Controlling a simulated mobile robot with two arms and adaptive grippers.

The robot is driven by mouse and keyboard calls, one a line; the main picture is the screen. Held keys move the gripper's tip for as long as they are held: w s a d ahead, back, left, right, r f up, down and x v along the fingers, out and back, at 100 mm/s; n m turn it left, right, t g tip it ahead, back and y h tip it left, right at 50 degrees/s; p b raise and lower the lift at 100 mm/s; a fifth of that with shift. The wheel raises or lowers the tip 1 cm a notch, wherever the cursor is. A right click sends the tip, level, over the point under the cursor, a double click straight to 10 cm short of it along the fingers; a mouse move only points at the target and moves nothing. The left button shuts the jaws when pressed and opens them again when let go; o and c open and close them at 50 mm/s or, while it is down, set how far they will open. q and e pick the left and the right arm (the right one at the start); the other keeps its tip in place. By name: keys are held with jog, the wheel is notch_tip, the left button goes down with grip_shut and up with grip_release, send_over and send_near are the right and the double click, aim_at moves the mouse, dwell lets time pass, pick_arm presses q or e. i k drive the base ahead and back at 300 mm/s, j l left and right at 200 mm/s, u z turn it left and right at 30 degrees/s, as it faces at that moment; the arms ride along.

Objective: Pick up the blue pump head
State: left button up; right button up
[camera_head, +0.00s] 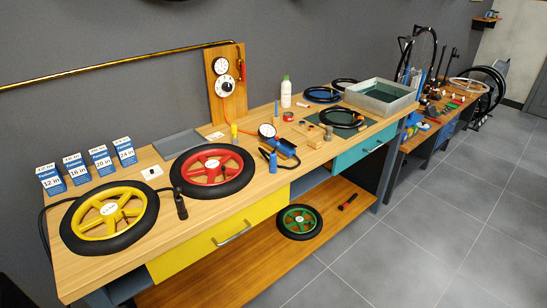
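A small upright blue piece (273,162), which looks like the blue pump head, is at the front part of the workbench, to the right of the red wheel (212,171). A dark hose or handle (264,153) lies against or beside it; I cannot tell if they are joined. Just behind it are a blue pump body (287,148) and a round white gauge (267,130). A black pump head (180,206) stands between the yellow wheel and the red wheel. Neither of my grippers is in view.
The wooden workbench (188,236) also holds a yellow wheel (72,215), blue size boxes (125,152), a grey tray (178,145), a white bottle (286,93) and a metal basin (380,108). A green wheel (299,234) lies on the lower shelf. Open tiled floor lies in front right.

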aim_at(272, 157)
jog(key=i+j+z, duration=0.2)
jog(key=j+z, duration=0.3)
jog(key=i+j+z, duration=0.15)
jog(key=j+z, duration=0.85)
